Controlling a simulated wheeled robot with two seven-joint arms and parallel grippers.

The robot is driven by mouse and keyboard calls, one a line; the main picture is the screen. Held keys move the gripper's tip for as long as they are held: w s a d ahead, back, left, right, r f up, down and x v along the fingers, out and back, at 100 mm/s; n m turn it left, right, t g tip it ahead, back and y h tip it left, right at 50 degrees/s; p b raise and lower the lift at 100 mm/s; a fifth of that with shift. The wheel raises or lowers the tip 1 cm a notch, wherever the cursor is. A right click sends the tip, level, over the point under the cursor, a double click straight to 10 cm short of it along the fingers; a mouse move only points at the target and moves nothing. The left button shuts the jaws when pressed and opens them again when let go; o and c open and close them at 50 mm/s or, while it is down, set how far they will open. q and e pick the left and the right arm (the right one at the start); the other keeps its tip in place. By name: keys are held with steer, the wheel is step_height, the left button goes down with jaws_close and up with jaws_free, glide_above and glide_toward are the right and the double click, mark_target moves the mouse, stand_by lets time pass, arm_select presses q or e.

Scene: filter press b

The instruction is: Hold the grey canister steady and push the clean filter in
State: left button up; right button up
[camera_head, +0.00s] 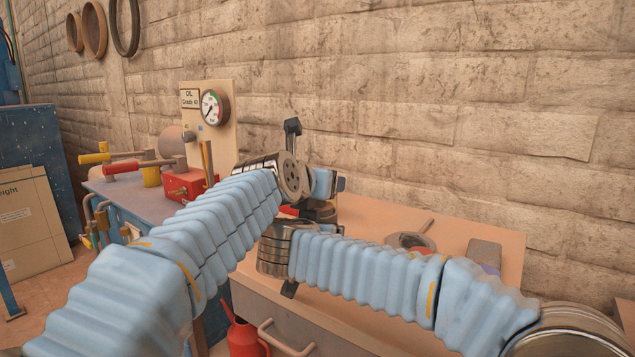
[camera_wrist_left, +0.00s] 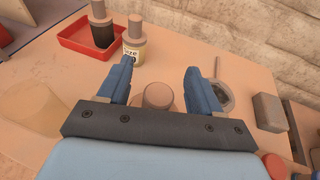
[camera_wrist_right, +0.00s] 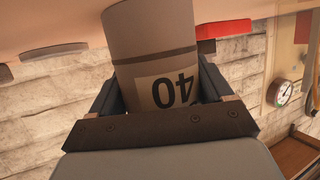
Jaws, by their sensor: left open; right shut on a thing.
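The grey canister (camera_wrist_right: 152,40), with a "40" label, fills the space between the fingers of my right gripper (camera_wrist_right: 160,88) in the right wrist view. That gripper is shut on it; the canister appears upside down there. My left gripper (camera_wrist_left: 158,75) is open above the bench. Between and below its fingers shows a round brownish top (camera_wrist_left: 158,96), which looks like the filter's end; how deep it sits is hidden. The fingers look apart from it. In the head view my arms hide the canister and filter, and the left gripper (camera_head: 326,184) shows only partly.
A red tray (camera_wrist_left: 72,42) holds a dark canister (camera_wrist_left: 103,34). Beside it stands a yellow-labelled canister (camera_wrist_left: 132,52). A round dish (camera_head: 411,242) and a grey block (camera_head: 484,253) lie on the bench's right. A pressure gauge (camera_head: 214,108) stands behind, left.

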arm_select(q)
steer(key=v, duration=1.2)
arm_select(e)
steer(key=o, duration=1.2)
steer(key=shift+s, duration=0.1)
